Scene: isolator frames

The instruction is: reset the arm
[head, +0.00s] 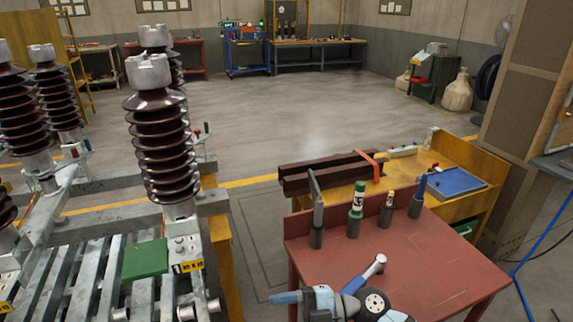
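Neither of my grippers shows in the head view, and no arm that I can make out is in the picture. Whether they are open or shut is hidden. A red table (428,268) stands at the lower right. At its front edge, partly cut off by the picture's bottom, lie a grey and blue tool with a round disc (375,302) and a tool with a silver head and blue handle (366,273). I cannot tell exactly what these tools are.
Several upright tools, including a green one (358,196), stand along the red table's back edge. Tall brown insulators (160,145) rise from a grey metal frame (85,275) at left, with a green box (146,259) on it. The floor (250,130) beyond is open.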

